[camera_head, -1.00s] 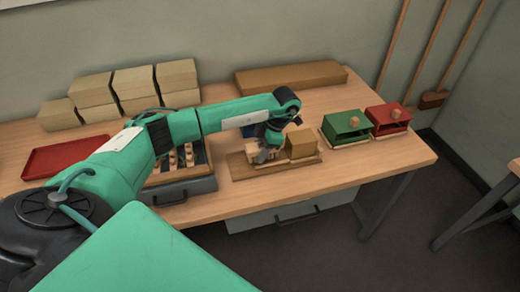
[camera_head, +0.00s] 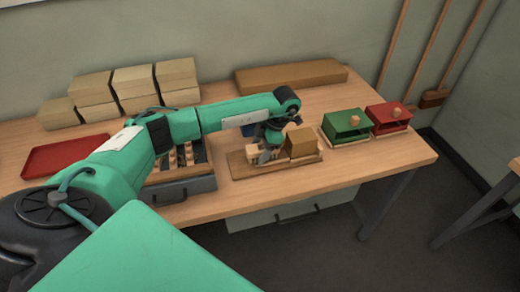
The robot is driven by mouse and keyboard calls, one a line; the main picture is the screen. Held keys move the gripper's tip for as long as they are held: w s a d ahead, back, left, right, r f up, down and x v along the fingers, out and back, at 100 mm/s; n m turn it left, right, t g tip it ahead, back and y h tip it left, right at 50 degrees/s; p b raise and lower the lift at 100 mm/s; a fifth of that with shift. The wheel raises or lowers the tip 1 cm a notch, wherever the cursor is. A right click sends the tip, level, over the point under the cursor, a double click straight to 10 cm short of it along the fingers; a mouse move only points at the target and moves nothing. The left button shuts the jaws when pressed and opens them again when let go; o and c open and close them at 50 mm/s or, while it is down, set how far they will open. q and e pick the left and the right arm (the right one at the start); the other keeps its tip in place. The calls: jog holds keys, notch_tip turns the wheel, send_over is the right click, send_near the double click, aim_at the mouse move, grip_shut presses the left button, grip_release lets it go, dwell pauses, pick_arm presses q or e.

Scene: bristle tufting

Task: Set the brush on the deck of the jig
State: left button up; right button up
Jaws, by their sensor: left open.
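The jig (camera_head: 240,171) is a flat wooden board near the front of the workbench, with a brown block (camera_head: 302,143) on its right part. A small pale wooden piece, seemingly the brush (camera_head: 254,153), is at the left part of the jig, low by the deck. My left gripper (camera_head: 265,157) points down at this piece from above and is open. The fingers and wrist partly hide the piece, so I cannot tell whether it touches the deck. My right gripper is not in view.
A grey drawer-like tray (camera_head: 183,190) with small wooden pieces stands left of the jig. A red tray (camera_head: 65,156) and stacked tan boxes (camera_head: 136,83) are farther left. Green (camera_head: 345,124) and red (camera_head: 388,117) boxes stand at right. A long brown box (camera_head: 290,76) lies behind.

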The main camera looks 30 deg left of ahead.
pick_arm(q)
jog(key=shift+b+v, duration=0.45)
jog(key=shift+v, duration=0.45)
jog(key=v, duration=0.5)
jog(key=shift+r, duration=0.25)
jog(key=v, duration=0.3)
jog(key=shift+r, duration=0.15)
jog(key=shift+v, duration=0.85)
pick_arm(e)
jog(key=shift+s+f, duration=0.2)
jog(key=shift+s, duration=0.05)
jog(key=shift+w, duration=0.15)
